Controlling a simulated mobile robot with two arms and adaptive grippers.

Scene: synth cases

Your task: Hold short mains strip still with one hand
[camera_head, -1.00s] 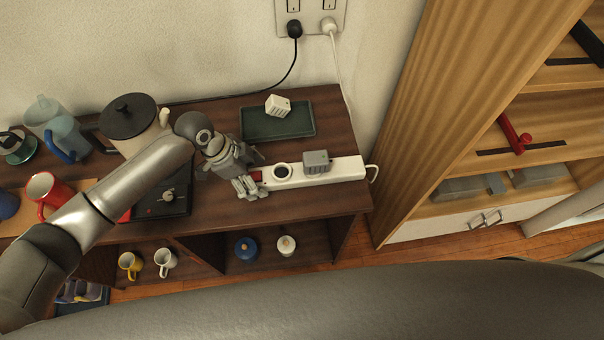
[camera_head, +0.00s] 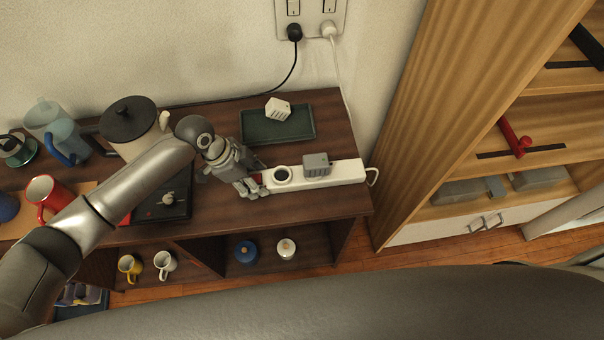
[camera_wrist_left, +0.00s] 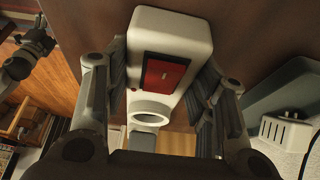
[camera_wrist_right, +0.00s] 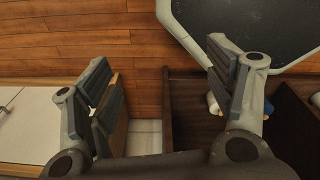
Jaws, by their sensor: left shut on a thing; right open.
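The short white mains strip (camera_head: 342,173) lies on the dark wooden bench top, with a round socket (camera_head: 282,174) and a grey plug block (camera_head: 317,165) on it. Its red switch (camera_wrist_left: 165,76) shows in the left wrist view. My left gripper (camera_head: 257,187) is shut on the strip's left end; in the left wrist view its fingers (camera_wrist_left: 168,92) lie along both sides of the strip. My right gripper (camera_wrist_right: 165,95) is open and empty, seen only in the right wrist view, above the floor and a dark wooden unit.
A dark green tray (camera_head: 262,126) with a white plug block (camera_head: 278,109) lies behind the strip. A pot (camera_head: 130,125), a jug (camera_head: 55,130) and a red mug (camera_head: 45,192) stand at the left. A wooden shelf unit (camera_head: 440,110) rises at the right.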

